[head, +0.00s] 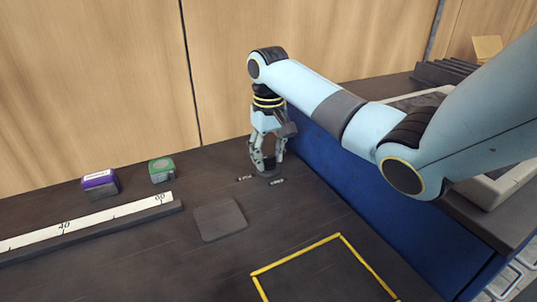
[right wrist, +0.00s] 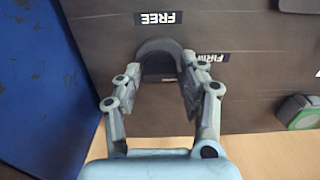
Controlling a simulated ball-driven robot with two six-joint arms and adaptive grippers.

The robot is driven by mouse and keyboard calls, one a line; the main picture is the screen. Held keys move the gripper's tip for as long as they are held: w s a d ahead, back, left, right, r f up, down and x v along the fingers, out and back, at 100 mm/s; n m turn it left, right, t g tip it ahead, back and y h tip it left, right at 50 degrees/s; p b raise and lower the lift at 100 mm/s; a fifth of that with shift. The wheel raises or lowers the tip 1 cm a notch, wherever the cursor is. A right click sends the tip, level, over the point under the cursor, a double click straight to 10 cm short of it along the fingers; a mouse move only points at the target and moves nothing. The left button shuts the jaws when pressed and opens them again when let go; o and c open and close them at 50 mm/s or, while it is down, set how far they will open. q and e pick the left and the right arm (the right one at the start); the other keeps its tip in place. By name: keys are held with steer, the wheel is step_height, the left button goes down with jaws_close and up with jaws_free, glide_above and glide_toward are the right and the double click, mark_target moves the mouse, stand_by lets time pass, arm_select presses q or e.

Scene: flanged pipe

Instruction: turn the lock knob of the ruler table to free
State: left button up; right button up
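The lock knob (right wrist: 158,48) is a dark round piece on the dark tabletop, between the fingertips of my right gripper (right wrist: 165,75). A FREE label (right wrist: 158,18) and a FIRM label (right wrist: 212,57) lie near it, upside down in the right wrist view. In the head view my right gripper (head: 267,168) points straight down at the knob, its fingertips at table height. The fingers stand apart, one on each side of the knob. Whether they press on it is not clear. The knob's pointing direction is hard to tell. My left gripper is not in view.
A white ruler (head: 85,222) lies at the left on the ruler table (head: 140,270). Behind it stand a purple box (head: 100,183) and a green tape measure (head: 162,169). A grey square pad (head: 219,219) and a yellow outline (head: 295,254) are in front. A blue wall (head: 390,220) rises close on the right.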

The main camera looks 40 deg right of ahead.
steer(key=c, duration=0.7)
steer(key=shift+o, duration=0.2)
steer(key=shift+r+n+p, duration=0.15)
steer(key=shift+n+p, duration=0.35)
steer(key=shift+p, duration=0.3)
steer(key=n+p, duration=0.3)
steer(key=shift+r+p, duration=0.1)
steer(key=shift+p, duration=0.2)
steer(key=n+p, duration=0.2)
steer(key=n, duration=0.1)
steer(key=n+p, duration=0.1)
steer(key=n, duration=0.1)
steer(key=shift+n+p, duration=0.35)
steer(key=shift+n, duration=0.05)
steer(key=n+p, duration=0.1)
steer(key=n, duration=0.1)
steer(key=shift+n, duration=0.3)
steer(key=n, duration=0.2)
steer(key=n+p, duration=0.1)
steer(key=n, duration=0.2)
steer(key=shift+f+n+p, duration=0.2)
steer(key=shift+n+p, duration=0.1)
steer(key=shift+w, duration=0.1)
